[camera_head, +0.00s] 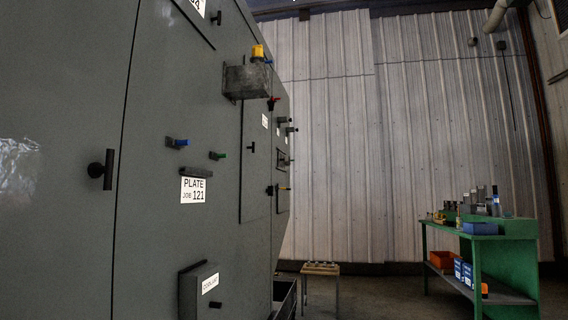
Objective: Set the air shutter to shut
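A grey enclosure (60,230) fills the left side, seen at a steep angle. Its face carries several handles and knobs: a black T-handle (102,169), a blue knob (178,142), a green knob (217,155), and farther along a red-tipped handle (273,102) and a yellow-tipped handle (283,188). I cannot tell which fitting is the air shutter, or its setting; no readable label names it. My gripper is not in view.
A metal box (247,82) with a yellow-topped part juts from the enclosure. A lower box (200,290) also sticks out. A small wooden stool (320,269) and a green workbench (480,245) holding several items stand farther back. Open floor lies between them.

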